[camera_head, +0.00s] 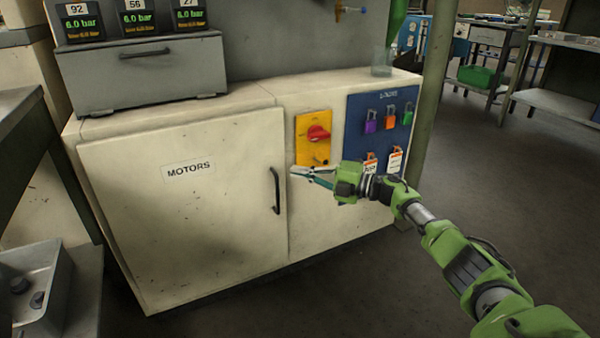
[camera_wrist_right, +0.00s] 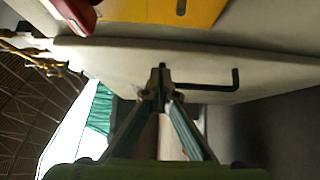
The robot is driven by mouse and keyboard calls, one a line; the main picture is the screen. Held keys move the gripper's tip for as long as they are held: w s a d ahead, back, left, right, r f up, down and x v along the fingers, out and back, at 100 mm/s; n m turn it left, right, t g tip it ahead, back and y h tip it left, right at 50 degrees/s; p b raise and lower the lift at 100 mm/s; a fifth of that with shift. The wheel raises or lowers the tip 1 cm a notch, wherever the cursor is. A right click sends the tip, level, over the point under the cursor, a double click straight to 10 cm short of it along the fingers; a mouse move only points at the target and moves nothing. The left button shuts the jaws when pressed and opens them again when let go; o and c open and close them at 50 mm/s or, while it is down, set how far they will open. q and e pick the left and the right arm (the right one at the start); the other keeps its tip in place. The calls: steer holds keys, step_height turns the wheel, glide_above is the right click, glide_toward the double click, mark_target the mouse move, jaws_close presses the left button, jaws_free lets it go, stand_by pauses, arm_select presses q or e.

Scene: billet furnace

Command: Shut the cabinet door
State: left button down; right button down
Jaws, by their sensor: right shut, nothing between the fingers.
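The cream cabinet door (camera_head: 200,220), labelled MOTORS, is on the front left of the cabinet (camera_head: 345,212) in the head view. It sits close to the frame; I cannot tell whether a small gap remains along its right edge. Its black bar handle (camera_head: 275,190) is upright near that edge and also shows in the wrist view (camera_wrist_right: 236,80). My right gripper (camera_head: 294,172) is shut and empty, its tips just right of the handle and apart from it. The tips also show in the wrist view (camera_wrist_right: 162,78). My left gripper is out of view.
A yellow plate with a red rotary switch (camera_head: 319,134) and a blue board (camera_head: 378,115) with several padlocks and tags are right of the door. A grey box with pressure displays (camera_head: 140,75) stands on top. Dark floor (camera_head: 255,310) is clear in front.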

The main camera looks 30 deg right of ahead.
stand_by(0.3)
steer(key=v, duration=1.2)
steer(key=shift+a, duration=0.1)
